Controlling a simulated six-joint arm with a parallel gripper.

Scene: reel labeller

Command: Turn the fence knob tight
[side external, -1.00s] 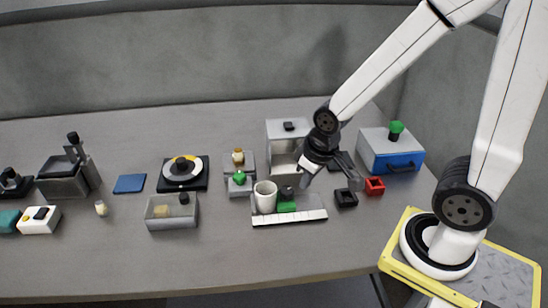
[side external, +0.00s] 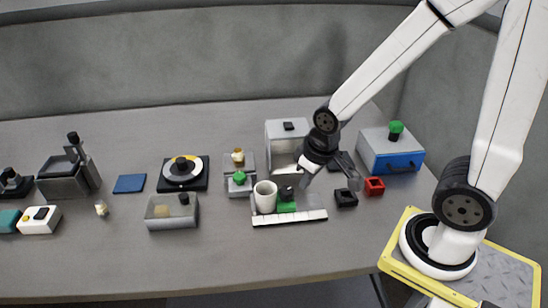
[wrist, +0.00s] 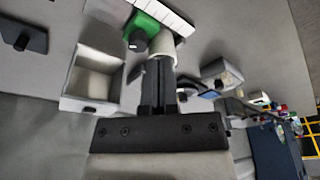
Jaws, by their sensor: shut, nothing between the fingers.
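The fence is a green block (side external: 286,207) with a black knob (side external: 287,193) on top, behind a white ruled strip (side external: 290,217). A white cup (side external: 265,196) stands just left of it. In the wrist view the black knob (wrist: 138,42) shows on the green block (wrist: 146,24), just beyond the fingertips and left of them. My gripper (wrist: 158,62) is shut and empty. In the side view my gripper (side external: 304,186) is low, right of the knob and close to it. I cannot tell whether the fingers touch the knob.
A grey open box (side external: 283,150) stands behind the fence. A black square holder (side external: 346,199) and a red one (side external: 374,186) lie to the right, before a blue-fronted box (side external: 398,162). A clear bin (side external: 160,222) is left. The table front is clear.

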